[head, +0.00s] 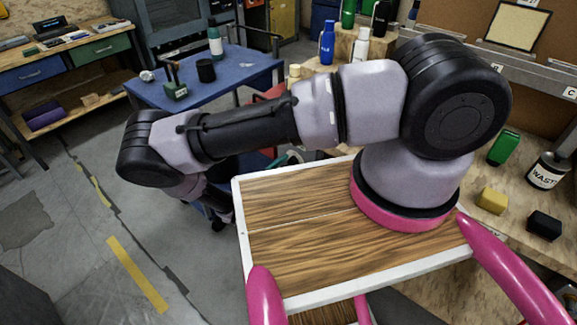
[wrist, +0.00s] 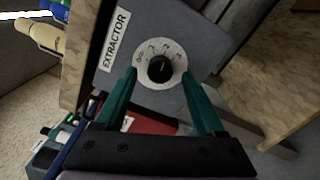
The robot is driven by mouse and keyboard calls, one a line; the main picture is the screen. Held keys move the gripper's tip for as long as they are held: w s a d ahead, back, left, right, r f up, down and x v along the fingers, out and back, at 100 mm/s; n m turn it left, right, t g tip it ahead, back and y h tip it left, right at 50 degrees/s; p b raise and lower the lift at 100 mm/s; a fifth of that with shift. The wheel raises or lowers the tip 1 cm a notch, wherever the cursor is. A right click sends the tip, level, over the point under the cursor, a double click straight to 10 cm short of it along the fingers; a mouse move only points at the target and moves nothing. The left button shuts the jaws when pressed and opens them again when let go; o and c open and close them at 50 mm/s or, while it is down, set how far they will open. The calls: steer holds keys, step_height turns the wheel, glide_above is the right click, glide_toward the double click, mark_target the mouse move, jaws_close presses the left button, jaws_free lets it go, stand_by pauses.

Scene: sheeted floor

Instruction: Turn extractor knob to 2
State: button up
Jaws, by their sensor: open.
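The extractor knob (wrist: 160,70) is a small round black knob on a white dial plate (wrist: 147,80) with small markings along its upper edge. The plate is on a grey panel (wrist: 200,38) beside a white label reading EXTRACTOR (wrist: 117,40). The knob's pointer is too small to read with certainty. My gripper (wrist: 159,74) is open in the wrist view, with one green finger on each side of the knob in the picture. I cannot tell whether either finger touches it. The head view does not clearly show the knob or the fingers.
In the wrist view, a red item (wrist: 150,124) and other clutter lie at lower left, and a wooden surface (wrist: 283,75) is at right. In the head view, a blue table (head: 235,68) stands beyond my arm. Open grey floor (head: 75,235) lies at left.

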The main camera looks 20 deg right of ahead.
steer(key=v, duration=0.9)
steer(key=w+d+r+m+g+y, duration=0.1)
steer(key=w+r+m+g+y, duration=0.2)
steer(key=r, duration=0.8)
steer(key=w+r+m+g+y, duration=0.1)
steer(key=r+m+g+y, duration=0.3)
steer(key=r, duration=0.8)
steer(key=w+d+r+m+g+y, duration=0.15)
steer(key=r+m+g, duration=0.3)
steer(key=r, duration=0.65)
steer(key=s+d+r+m+t+y, duration=0.1)
steer(key=s+d+r, duration=0.3)
steer(key=r, duration=0.5)
steer(key=s+d+r+m+t+y, duration=0.2)
steer(key=s+d+r+t+y, duration=0.2)
steer(key=r, duration=0.5)
steer(key=s+d+r+m+t+y, duration=0.1)
steer(key=s+d+r+t+y, duration=0.2)
steer(key=r, duration=0.6)
steer(key=s+d, duration=0.1)
steer(key=s, duration=0.1)
steer(key=shift+s+d, duration=0.25)
